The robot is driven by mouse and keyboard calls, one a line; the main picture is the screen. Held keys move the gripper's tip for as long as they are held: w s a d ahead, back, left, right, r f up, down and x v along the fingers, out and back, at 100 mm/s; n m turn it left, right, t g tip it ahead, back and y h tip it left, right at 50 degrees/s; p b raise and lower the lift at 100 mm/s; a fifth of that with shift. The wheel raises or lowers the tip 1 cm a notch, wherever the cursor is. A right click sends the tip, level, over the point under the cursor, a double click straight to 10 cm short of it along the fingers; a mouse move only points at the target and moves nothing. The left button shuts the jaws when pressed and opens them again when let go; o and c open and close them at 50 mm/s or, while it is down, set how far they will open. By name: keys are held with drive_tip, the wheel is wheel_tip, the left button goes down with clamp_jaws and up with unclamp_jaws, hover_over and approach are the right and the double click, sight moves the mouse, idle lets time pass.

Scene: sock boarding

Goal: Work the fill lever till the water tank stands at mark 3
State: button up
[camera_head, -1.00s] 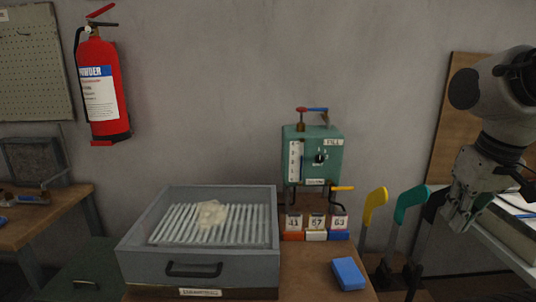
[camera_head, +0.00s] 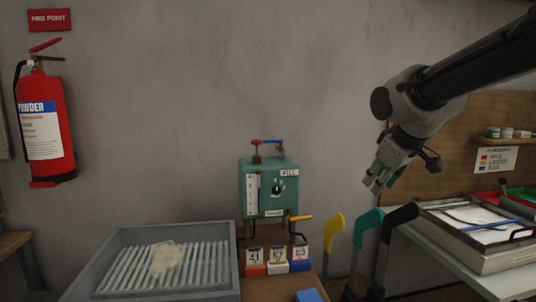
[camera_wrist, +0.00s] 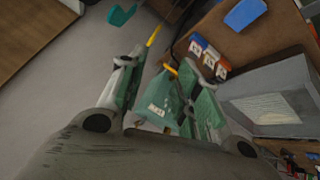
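The teal water tank (camera_head: 268,198) stands against the wall in the head view. It carries a white gauge strip (camera_head: 253,195) with a dark column; the level is too small to read. A blue lever (camera_head: 273,141) and a red handle (camera_head: 255,142) sit on top, with a FILL label (camera_head: 289,173) below. A yellow handle (camera_head: 300,217) sticks out at the lower right. My gripper (camera_head: 373,180) is up and to the right of the tank, apart from it. In the wrist view, its green-padded fingers are spread and empty, with the tank (camera_wrist: 160,100) beyond them.
A grey drawer (camera_head: 105,262) holding a pale cloth (camera_head: 165,260) is at lower left. Numbered blocks (camera_head: 277,262) stand below the tank. Yellow (camera_head: 334,228), teal (camera_head: 368,222) and black (camera_head: 402,215) boards stand to the right, by a side table. The wall space above the tank is clear.

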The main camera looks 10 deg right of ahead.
drive_tip(key=w+a+r+n+t, duration=0.1)
drive_tip(key=w+n, duration=0.1)
drive_tip(key=w, duration=0.5)
drive_tip(key=w+a+r+n+t+y, duration=0.1)
drive_tip(key=w+a+r+n+t, duration=0.15)
drive_tip(key=w, duration=0.55)
drive_tip(key=w+a+n+t, duration=0.1)
drive_tip(key=w+n, duration=0.2)
drive_tip(key=w, duration=0.4)
drive_tip(key=n+t+y, duration=0.3)
drive_tip(key=n+y, duration=0.3)
drive_tip(key=n, duration=0.4)
approach(270, 141)
drive_tip(key=x, duration=0.2)
drive_tip(key=shift+w+a+f, duration=0.1)
drive_tip(key=shift+w+a, duration=0.15)
drive_tip(key=shift+w, duration=0.1)
drive_tip(key=x, duration=0.7)
drive_tip(key=shift+w+a+f, duration=0.15)
drive_tip(key=shift+w+a, duration=0.05)
drive_tip(key=shift+w, duration=0.15)
drive_tip(key=shift+c, duration=0.5)
clamp_jaws()
